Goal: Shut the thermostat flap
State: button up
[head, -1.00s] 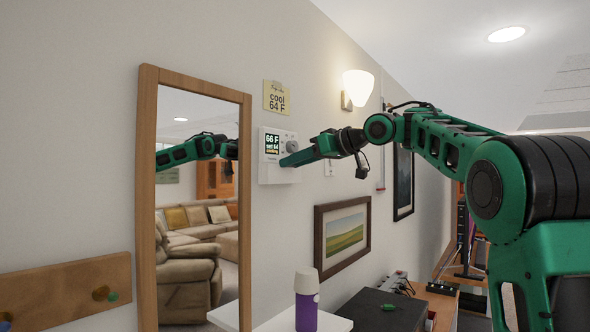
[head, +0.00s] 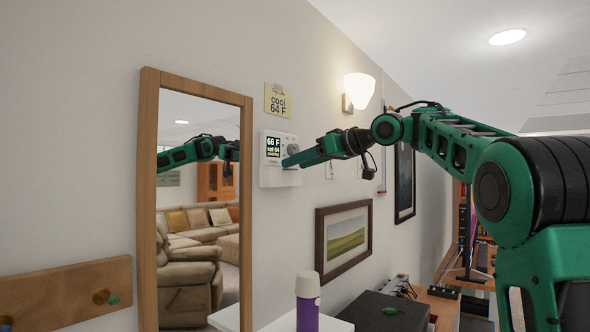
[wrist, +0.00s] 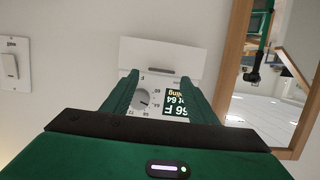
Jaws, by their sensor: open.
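The white thermostat (head: 272,163) is on the wall right of the mirror. Its lit display (head: 273,147) reads 66 F, set 64. In the upside-down wrist view its numbered dial (wrist: 146,97) and display (wrist: 177,104) are uncovered. A plain white panel (wrist: 165,57), seemingly the flap, lies on the dial's far side in that view; in the head view it looks like a ledge at the thermostat's bottom (head: 281,179). My green gripper (head: 289,161) is in front of the thermostat's right part. In the wrist view its fingers (wrist: 159,76) are apart, with nothing held; contact cannot be told.
A wood-framed mirror (head: 147,210) stands close left of the thermostat. A note (head: 278,101) reading cool 64 F is above it, and a lit wall lamp (head: 358,90) is right. A framed picture (head: 343,237) and a purple bottle (head: 307,305) are below.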

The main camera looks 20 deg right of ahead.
jog(key=v, duration=0.9)
jog(key=shift+d, duration=0.15)
jog(key=s+d+f+m+g+h, duration=0.1)
jog(key=s+d+f+m+h, duration=0.2)
jog(key=f, duration=0.6)
jog(key=s+d+f+m+g+h, duration=0.2)
jog(key=s+d+f+m, duration=0.15)
jog(key=f, duration=0.55)
jog(key=s+d+f+m+g+h, duration=0.1)
jog(key=s+d+f+m+h, duration=0.25)
jog(key=f, duration=0.55)
jog(key=s+f+m+g, duration=0.1)
jog(key=s+f+g, duration=0.3)
jog(key=s+f, duration=0.8)
jog(key=s+f+m+g, duration=0.2)
jog(key=s+f+g, duration=0.2)
jog(key=s+f, duration=0.8)
jog(key=s, duration=0.6)
jog(key=shift+s+a+m, duration=0.25)
jog(key=shift+s+m, duration=0.05)
jog(key=shift+s, duration=0.05)
jog(key=shift+f, duration=0.1)
